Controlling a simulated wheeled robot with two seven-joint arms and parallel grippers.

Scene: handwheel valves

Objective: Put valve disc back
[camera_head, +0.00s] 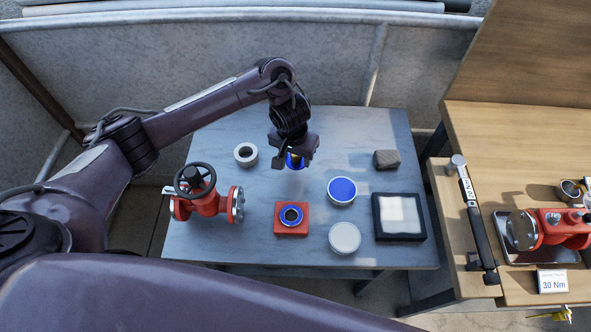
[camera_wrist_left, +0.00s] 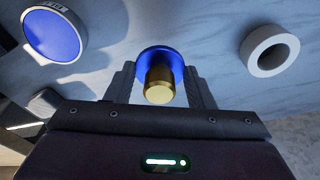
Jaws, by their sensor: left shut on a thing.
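My left gripper (camera_head: 294,158) is shut on the valve disc (camera_head: 293,164), a round blue disc with a brass stem. It holds the disc above the grey table, behind the red block. In the left wrist view the blue disc (camera_wrist_left: 152,55) and its brass stem show between the fingers (camera_wrist_left: 160,88). The red block (camera_head: 291,230) has a blue-rimmed round opening on top. A red valve (camera_head: 208,204) with a black handwheel (camera_head: 195,180) stands at the table's left. My right gripper is out of view.
A grey ring (camera_head: 245,154), blue-topped round dish (camera_head: 341,190), white round dish (camera_head: 344,237), black-framed pad (camera_head: 398,216) and brown block (camera_head: 387,158) stand on the table (camera_head: 225,130). A wooden bench (camera_head: 510,130) at right bears a wrench (camera_head: 476,222) and another red valve (camera_head: 562,232).

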